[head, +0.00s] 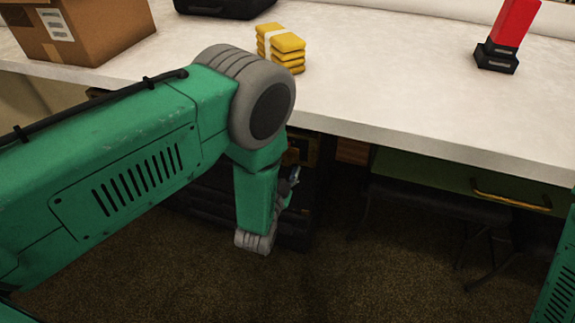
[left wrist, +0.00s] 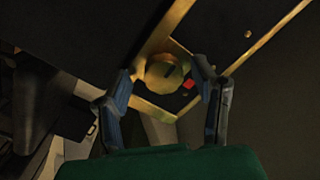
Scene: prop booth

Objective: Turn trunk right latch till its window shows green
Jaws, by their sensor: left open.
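The trunk (left wrist: 85,30) is dark with brass edging and fills the upper part of the left wrist view. Its latch (left wrist: 160,72) is a round brass knob with a dark slot. A small window (left wrist: 189,85) beside the knob shows red. My left gripper (left wrist: 163,68) is open, with one finger on each side of the knob; I cannot tell whether they touch it. In the head view the left gripper (head: 290,180) is small and partly hidden by my forearm, in front of the dark trunk (head: 309,205) under the table. My right gripper is out of view.
The white table (head: 400,90) overhangs the trunk. On it are a cardboard box (head: 85,30), yellow stacked packs (head: 281,48) and a red and black object (head: 508,35). A green drawer (head: 430,175) with a brass handle (head: 510,200) is at right. Carpet (head: 370,270) lies below.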

